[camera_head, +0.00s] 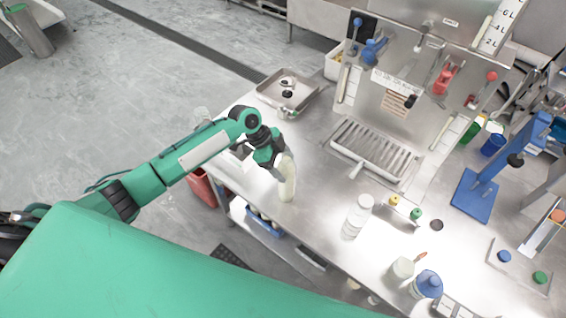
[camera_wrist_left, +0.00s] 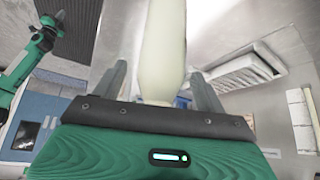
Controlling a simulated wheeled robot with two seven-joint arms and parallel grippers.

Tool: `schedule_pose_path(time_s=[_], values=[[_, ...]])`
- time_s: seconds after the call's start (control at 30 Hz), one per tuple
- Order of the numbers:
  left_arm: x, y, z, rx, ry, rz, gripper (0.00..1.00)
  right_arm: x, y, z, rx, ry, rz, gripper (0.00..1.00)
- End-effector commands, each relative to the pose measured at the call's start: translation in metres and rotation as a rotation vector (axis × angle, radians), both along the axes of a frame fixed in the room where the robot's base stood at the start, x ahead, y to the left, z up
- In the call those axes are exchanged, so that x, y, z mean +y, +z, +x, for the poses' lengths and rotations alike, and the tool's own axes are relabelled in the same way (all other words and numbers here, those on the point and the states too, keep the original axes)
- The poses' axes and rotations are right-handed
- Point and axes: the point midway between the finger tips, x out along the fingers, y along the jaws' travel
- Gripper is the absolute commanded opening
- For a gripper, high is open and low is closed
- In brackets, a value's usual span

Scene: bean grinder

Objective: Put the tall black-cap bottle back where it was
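A tall pale cream bottle (camera_head: 287,180) is at the near left edge of the steel counter, below and beside my left gripper (camera_head: 274,153). It looks about upright; I cannot tell whether its base touches the counter. No black cap shows on it; its top end is hidden by the gripper. In the left wrist view the bottle (camera_wrist_left: 164,45) is between the two fingers of my left gripper (camera_wrist_left: 160,85). A gap shows beside the left finger, and the right finger is very close to the bottle. The fingers look open around it. My right gripper is not in view.
A white bottle (camera_head: 357,216) stands on the counter to the right. A steel tray (camera_head: 287,94) is behind the gripper, and a slatted drain grate (camera_head: 370,150) is to its right. A white jar (camera_head: 401,269) and a blue-topped container (camera_head: 428,284) stand nearer. Some counter between them is clear.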

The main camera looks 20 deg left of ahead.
Motion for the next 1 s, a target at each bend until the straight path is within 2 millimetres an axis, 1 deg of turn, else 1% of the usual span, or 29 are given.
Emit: schedule_pose_path(time_s=[0.17,0.27,0.37,0.5,0.7,0.83,1.0], values=[[0.000,0.005,0.000,0.000,0.000,0.000,0.73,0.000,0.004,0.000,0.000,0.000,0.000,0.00],[0.007,0.010,0.001,-0.003,0.001,0.000,0.73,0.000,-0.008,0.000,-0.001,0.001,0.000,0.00],[0.018,0.024,0.000,-0.004,0.000,0.001,0.73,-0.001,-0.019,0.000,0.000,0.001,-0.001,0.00],[0.036,0.050,-0.001,-0.005,0.001,0.003,0.73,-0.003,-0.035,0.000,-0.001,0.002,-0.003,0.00],[0.055,0.084,-0.002,-0.004,0.001,0.001,0.73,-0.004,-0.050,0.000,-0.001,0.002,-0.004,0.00],[0.062,0.097,-0.003,-0.001,0.000,0.000,0.73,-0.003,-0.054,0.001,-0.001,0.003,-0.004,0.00],[0.065,0.104,-0.003,0.000,0.000,0.000,0.73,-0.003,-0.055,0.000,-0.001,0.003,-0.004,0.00]])
